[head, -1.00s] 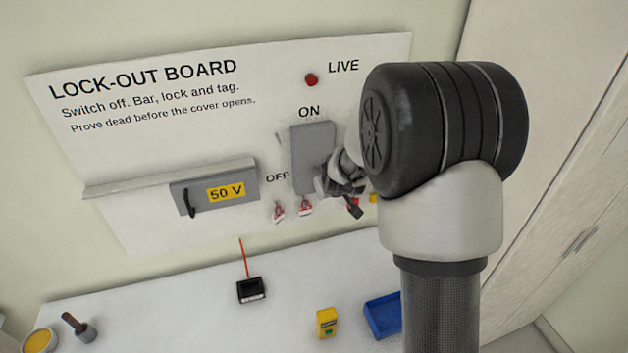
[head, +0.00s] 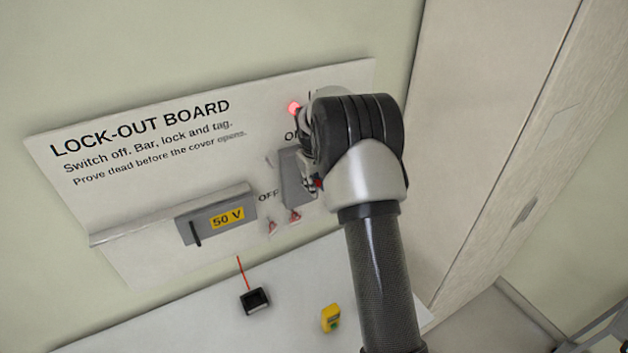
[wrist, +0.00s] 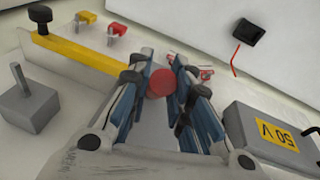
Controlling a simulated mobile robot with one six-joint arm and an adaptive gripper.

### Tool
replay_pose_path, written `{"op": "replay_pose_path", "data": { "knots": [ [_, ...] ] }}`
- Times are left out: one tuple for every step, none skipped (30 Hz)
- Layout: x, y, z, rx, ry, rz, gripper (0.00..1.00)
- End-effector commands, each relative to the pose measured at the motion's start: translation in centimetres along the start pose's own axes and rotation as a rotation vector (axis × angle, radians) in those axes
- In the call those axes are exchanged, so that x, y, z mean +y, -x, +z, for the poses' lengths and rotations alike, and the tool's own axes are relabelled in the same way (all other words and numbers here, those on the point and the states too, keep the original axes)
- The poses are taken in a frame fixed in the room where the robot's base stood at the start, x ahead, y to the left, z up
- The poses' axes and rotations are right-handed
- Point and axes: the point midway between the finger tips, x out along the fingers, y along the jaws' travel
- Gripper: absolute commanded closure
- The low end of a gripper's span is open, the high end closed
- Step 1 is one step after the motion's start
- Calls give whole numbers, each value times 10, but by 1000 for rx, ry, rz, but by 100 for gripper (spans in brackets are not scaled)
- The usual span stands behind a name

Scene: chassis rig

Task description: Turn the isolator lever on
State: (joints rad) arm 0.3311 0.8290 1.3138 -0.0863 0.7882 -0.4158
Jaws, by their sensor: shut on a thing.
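My gripper (wrist: 162,88) is shut on the red knob (wrist: 163,80) of the isolator lever, seen between the blue-padded fingers in the wrist view. In the head view my wrist covers most of the gripper and the lever. The grey isolator box (head: 289,178) shows left of my wrist, on the lock-out board (head: 140,215). The LIVE lamp (head: 294,107) above glows bright red.
A grey 50 V box (head: 208,229) sits on the board left of the isolator. A black device (head: 255,301) and a yellow device (head: 331,318) are on the bench. The wrist view shows a yellow bar (wrist: 85,65) and a grey block (wrist: 28,105) near the gripper.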

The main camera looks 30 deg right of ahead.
Motion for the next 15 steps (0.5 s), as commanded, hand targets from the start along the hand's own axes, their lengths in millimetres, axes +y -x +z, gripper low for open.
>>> {"op": "replay_pose_path", "data": {
  "knots": [
    [0, 1, -1, -2, 2, 0, 100],
    [0, 1, -1, -4, 2, 0, 100],
    [0, 0, -1, -6, 2, 0, 100],
    [0, 0, -1, -6, 2, 0, 100],
    [0, 0, -1, -7, 2, 0, 100],
    [0, 0, 0, -7, 2, 0, 100],
    [0, 0, 0, -7, 2, 0, 100],
    [0, 0, 0, -7, 2, 0, 100],
    [0, 0, 0, -7, 1, 0, 100],
    [0, 0, 0, -7, 1, 0, 100],
    [0, 0, 0, -7, 1, 0, 100],
    [0, 0, 0, -7, 1, 0, 100],
    [0, 0, 0, -7, 1, 0, 100],
    [0, 0, 0, -7, 1, 0, 79],
    [0, 0, 0, -7, 1, -1, 76]
  ]
}}
